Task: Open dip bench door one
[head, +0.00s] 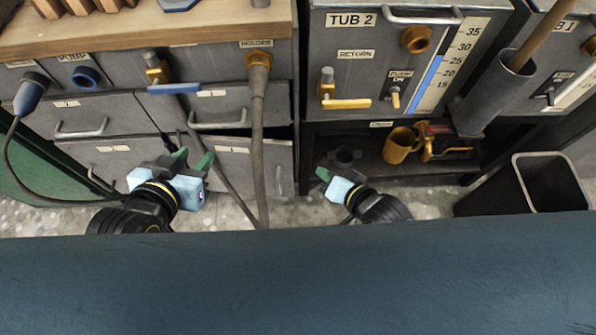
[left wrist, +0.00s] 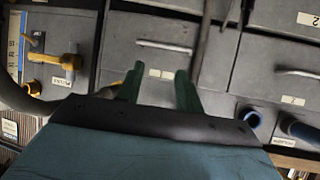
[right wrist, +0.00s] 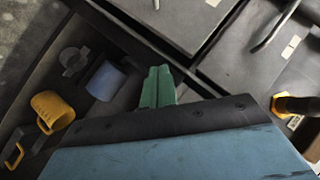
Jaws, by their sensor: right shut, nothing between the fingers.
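Below the bench top are two grey drawers and two lower grey doors, the left door (head: 118,165) and the right door (head: 248,170). Their small number labels are too blurred to read surely. A dark gap shows along the right door's top right edge; I cannot tell whether it stands ajar. The right door has an upright handle (head: 278,180) near its right edge. My left gripper (head: 193,160) is open and empty in front of the doors; its green fingers stand apart in the left wrist view (left wrist: 160,90). My right gripper (head: 323,174) is shut and empty, right of the right door.
Tub 2 (head: 350,75) stands to the right, over an open shelf with a yellow mug (head: 398,146). A black bin (head: 548,180) is at the far right. A grey hose (head: 258,130) hangs from the holder in front of the right door. A blue plug (head: 30,95) hangs left.

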